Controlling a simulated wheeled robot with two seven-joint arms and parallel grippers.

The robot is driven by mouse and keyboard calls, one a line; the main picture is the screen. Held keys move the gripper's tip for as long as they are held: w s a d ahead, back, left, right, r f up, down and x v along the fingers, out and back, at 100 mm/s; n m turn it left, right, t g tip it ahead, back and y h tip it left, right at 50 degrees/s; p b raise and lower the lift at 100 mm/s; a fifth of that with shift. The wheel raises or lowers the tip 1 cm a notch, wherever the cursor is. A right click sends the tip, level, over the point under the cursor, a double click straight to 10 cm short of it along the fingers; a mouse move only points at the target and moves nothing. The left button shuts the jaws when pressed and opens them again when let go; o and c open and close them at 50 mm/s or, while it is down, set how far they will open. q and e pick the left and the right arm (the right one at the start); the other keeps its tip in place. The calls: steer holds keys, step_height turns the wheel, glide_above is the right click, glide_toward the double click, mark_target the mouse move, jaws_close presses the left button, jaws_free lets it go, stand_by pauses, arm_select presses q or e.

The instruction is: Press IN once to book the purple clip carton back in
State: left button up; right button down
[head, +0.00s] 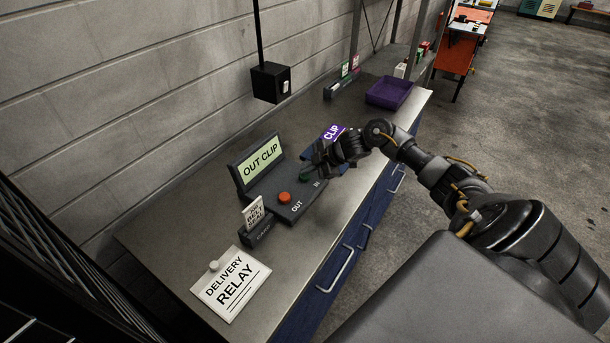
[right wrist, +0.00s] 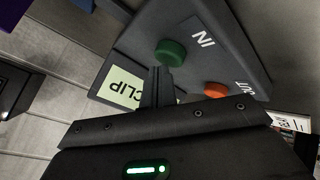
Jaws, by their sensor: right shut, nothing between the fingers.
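The booking panel (head: 262,207) stands on the bench with a lit display (head: 261,161) reading OUT CLIP. It carries an orange button (head: 285,197) marked OUT and a green button (head: 305,176) marked IN. The green button shows clearly in the right wrist view (right wrist: 170,52). My right gripper (head: 314,171) is shut and empty, its fingertips (right wrist: 162,72) right at the green button; I cannot tell whether they touch it. The purple clip carton (head: 333,132), labelled CLIP, sits just behind my right gripper, which partly hides it. My left gripper is out of view.
A DELIVERY RELAY card (head: 231,283) lies at the bench's near end, and a small sign holder (head: 255,226) stands beside the panel. A purple tray (head: 389,93) sits further back near the bench's right edge. A black box (head: 270,82) hangs over the bench by the wall.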

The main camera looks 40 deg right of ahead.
mark_target(308, 176)
steer(key=shift+f+b, duration=0.3)
steer(key=shift+f, duration=0.25)
stand_by(0.6)
steer(key=shift+r+p, duration=0.95)
steer(key=shift+r, duration=0.05)
step_height(308, 176, up, 5)
steer(key=p, duration=0.4)
steer(key=shift+r+p, duration=0.1)
steer(key=shift+p, duration=0.25)
